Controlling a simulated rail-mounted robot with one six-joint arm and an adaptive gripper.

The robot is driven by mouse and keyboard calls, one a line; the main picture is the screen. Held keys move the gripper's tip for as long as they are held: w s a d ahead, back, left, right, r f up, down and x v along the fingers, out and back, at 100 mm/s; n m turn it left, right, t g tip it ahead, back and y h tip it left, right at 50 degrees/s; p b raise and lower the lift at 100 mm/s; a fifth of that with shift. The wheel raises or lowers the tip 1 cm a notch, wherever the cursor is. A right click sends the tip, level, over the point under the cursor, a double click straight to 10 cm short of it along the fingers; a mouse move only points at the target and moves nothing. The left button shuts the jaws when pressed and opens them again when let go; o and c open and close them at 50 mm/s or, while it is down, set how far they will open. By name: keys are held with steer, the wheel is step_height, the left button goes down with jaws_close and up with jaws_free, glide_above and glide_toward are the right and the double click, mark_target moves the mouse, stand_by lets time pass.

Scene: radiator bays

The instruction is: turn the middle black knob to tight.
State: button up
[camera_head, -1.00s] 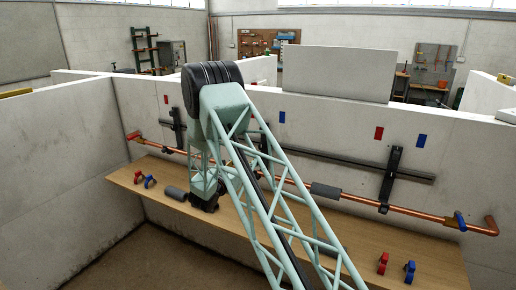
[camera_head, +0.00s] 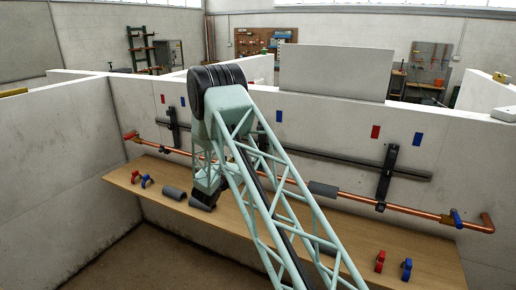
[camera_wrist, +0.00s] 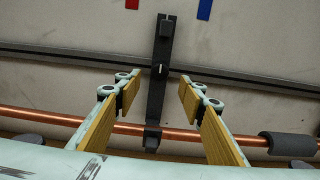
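In the wrist view a black upright bracket (camera_wrist: 158,95) crosses a dark horizontal rail on the wall. A small black knob with a short white mark (camera_wrist: 160,70) is on it, roughly where it meets the rail. The mark looks close to upright. My gripper (camera_wrist: 160,92) is open, with a yellow-padded finger on either side of the bracket's image, and nothing is between them. The knob is ahead of the fingertips; no contact shows.
A copper pipe (camera_head: 402,209) runs along the wall with a grey sleeve (camera_head: 323,189). Other brackets stand at right (camera_head: 386,177) and left (camera_head: 174,126). A wooden shelf (camera_head: 240,222) below holds a loose grey sleeve (camera_head: 175,193), red clips (camera_head: 380,261) and blue clips (camera_head: 407,269).

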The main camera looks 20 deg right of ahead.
steer(key=x, duration=1)
steer(key=shift+d, duration=0.15)
steer(key=shift+c, duration=0.9)
steer(key=c, duration=0.7)
steer(key=shift+o, duration=0.2)
